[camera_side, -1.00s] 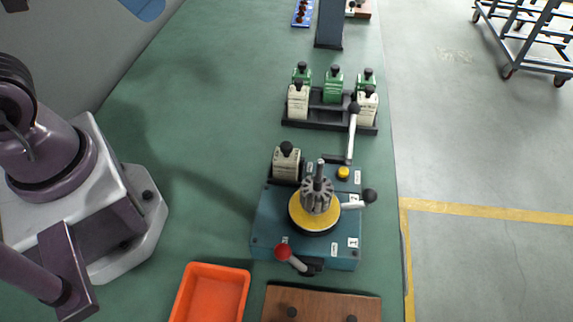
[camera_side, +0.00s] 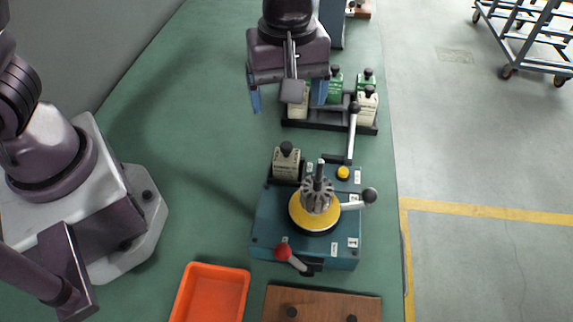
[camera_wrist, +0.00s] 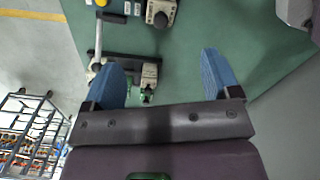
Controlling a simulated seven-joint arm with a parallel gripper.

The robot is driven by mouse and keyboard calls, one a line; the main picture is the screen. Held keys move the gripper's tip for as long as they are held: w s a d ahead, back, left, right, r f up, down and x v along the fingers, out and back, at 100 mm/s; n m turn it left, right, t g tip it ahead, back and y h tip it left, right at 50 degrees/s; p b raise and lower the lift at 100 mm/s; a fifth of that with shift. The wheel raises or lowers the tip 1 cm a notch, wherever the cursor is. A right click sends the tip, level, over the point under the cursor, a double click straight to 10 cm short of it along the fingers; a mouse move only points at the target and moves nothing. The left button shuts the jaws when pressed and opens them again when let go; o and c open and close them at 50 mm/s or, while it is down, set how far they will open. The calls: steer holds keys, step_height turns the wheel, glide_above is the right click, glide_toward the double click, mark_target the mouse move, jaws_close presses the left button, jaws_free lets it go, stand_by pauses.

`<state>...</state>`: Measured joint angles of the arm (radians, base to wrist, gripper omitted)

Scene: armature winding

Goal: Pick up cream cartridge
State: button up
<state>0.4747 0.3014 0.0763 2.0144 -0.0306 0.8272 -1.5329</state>
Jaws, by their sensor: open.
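Three cream cartridges with black knobs show in the side view. One (camera_side: 299,111) stands at the left front of the black rack (camera_side: 327,123), partly hidden by my gripper. Another (camera_side: 367,106) stands at the rack's right end. The third (camera_side: 286,163) sits at the back left of the teal winding machine (camera_side: 269,222). My gripper (camera_side: 288,101) is open and empty, with blue fingers, over the rack's left part. In the wrist view, the left-front rack cartridge (camera_wrist: 149,73) lies between the fingers (camera_wrist: 162,76) in the picture; the machine's cartridge (camera_wrist: 161,11) is at the top.
Green cartridges (camera_side: 335,84) stand in the rack's back row. A lever with a black ball (camera_side: 354,108) rises close to the rack's right cartridge. An orange tray (camera_side: 214,294) and a brown board (camera_side: 322,303) lie in front. The green table left of the rack is clear.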

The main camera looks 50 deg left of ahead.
mark_target(287, 145)
steer(key=shift+n, duration=0.6)
step_height(287, 145, down, 13)
steer(key=c, duration=0.9)
